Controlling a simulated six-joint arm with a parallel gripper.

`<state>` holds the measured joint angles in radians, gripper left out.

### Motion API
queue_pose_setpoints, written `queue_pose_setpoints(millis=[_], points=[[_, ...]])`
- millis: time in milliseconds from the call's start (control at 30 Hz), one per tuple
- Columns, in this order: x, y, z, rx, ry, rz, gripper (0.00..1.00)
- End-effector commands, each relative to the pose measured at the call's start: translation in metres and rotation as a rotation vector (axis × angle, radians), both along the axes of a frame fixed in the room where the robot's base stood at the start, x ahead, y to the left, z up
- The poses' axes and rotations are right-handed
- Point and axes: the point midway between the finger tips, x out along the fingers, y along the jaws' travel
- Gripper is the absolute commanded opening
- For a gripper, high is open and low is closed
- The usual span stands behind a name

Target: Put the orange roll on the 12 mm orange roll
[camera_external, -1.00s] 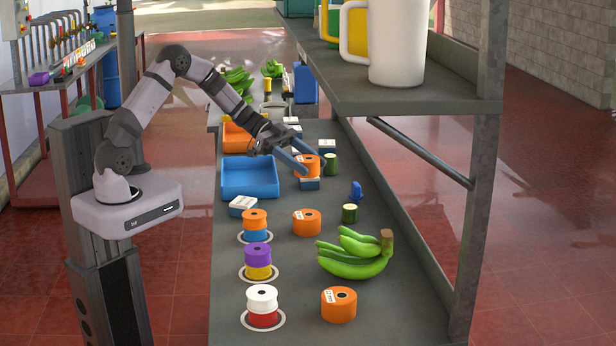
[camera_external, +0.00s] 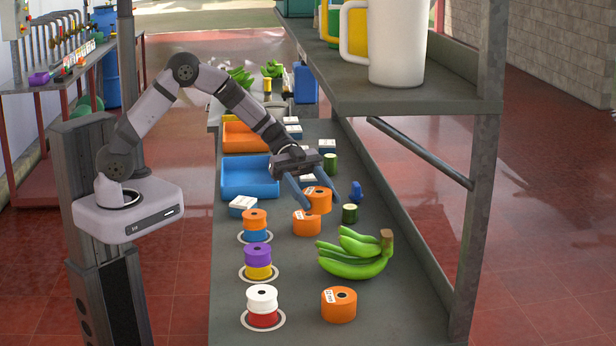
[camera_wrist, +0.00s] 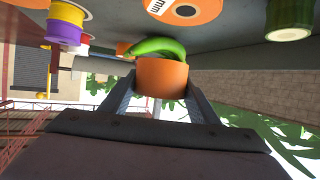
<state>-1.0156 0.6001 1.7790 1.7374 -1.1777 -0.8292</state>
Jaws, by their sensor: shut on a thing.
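My gripper (camera_external: 331,200) is shut on an orange roll (camera_external: 319,202), which also shows between the fingers in the wrist view (camera_wrist: 162,78). The held roll looks to be off the bench, just behind and slightly right of a second orange roll (camera_external: 305,226) in the picture. I cannot tell whether they touch. The second roll stands upright on the bench with a white label on its side. A third orange roll (camera_external: 339,307) stands near the front, also labelled. The label sizes are too small to read, so I cannot tell which is the 12 mm one.
Stacked rolls stand on white rings at left: orange on blue (camera_external: 254,226), purple on yellow (camera_external: 257,262), white on red (camera_external: 262,306). Green bananas (camera_external: 350,263) and a green cylinder (camera_external: 349,214) lie right. A blue tray (camera_external: 233,193) is at left. A shelf (camera_external: 400,98) overhangs right.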

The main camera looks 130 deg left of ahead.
Motion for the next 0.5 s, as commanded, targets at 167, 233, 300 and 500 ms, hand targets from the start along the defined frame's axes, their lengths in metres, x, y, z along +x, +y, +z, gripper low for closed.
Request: queue_pose_setpoints(millis=[167, 233, 300, 500], points=[[0.042, -0.069, 0.0, 0.002, -0.002, -0.157, 0.29], [0.054, -0.094, 0.001, 0.002, -0.002, -0.211, 0.29], [0.066, -0.119, 0.003, 0.003, -0.003, -0.265, 0.29], [0.096, -0.195, 0.009, 0.001, -0.003, -0.409, 0.29]])
